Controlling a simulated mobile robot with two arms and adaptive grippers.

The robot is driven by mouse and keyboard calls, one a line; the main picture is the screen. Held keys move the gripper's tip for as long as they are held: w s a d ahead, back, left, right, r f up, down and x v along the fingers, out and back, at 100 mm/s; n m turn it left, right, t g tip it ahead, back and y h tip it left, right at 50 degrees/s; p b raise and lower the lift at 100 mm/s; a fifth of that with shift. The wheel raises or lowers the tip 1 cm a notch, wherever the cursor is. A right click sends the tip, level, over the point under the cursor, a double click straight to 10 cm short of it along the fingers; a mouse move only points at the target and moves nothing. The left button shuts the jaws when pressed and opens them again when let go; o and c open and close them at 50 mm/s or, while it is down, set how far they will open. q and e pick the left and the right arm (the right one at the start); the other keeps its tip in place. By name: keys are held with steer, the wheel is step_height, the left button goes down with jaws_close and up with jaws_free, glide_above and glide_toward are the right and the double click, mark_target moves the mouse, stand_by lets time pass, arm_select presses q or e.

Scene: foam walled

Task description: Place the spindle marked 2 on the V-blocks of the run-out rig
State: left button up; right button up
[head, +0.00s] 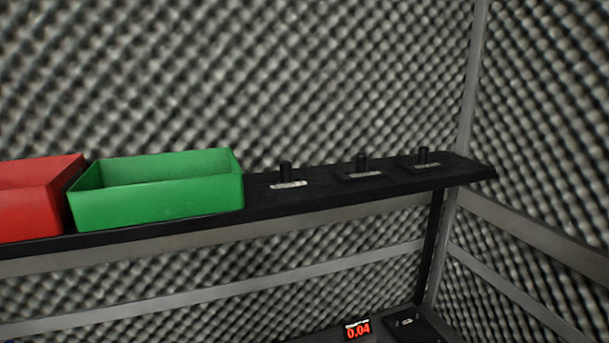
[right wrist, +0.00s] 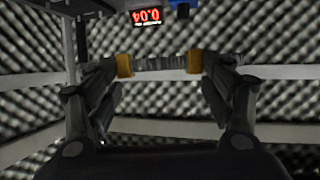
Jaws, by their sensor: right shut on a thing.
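In the right wrist view my right gripper (right wrist: 159,64) is shut on a grey ridged bar, the spindle (right wrist: 160,63). It lies crosswise between the two orange-yellow fingertip pads. No number can be read on it. A red digital readout (right wrist: 147,17) shows upside down beyond the gripper, reading 0.04. The same readout appears low in the head view (head: 358,330), beside a dark block with a small pale label (head: 406,322). V-blocks cannot be made out in either view. Neither gripper shows in the head view, and my left gripper is not seen.
The shelf's right end stops near a grey frame upright (head: 450,220). Foam walls surround the space.

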steer(key=shift+m+h, duration=0.3)
steer(key=shift+m, duration=0.1)
steer(key=w+d+r, duration=0.1)
steer(key=r, duration=0.1)
steer(key=w+r, duration=0.1)
steer(key=r, duration=0.1)
steer(key=w+d+r+b, duration=0.1)
steer(key=r, duration=0.2)
steer(key=shift+w+d+r, duration=0.1)
steer(key=shift+d, duration=0.2)
arm_select(q)
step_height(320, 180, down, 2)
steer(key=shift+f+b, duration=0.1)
steer(key=shift+b, duration=0.35)
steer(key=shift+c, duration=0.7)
arm_select(e)
step_height(320, 180, up, 8)
steer(key=d, duration=0.2)
steer(key=shift+s+d+m+h, duration=0.25)
steer(key=shift+d+m+h, duration=0.05)
steer(key=shift+h, duration=0.1)
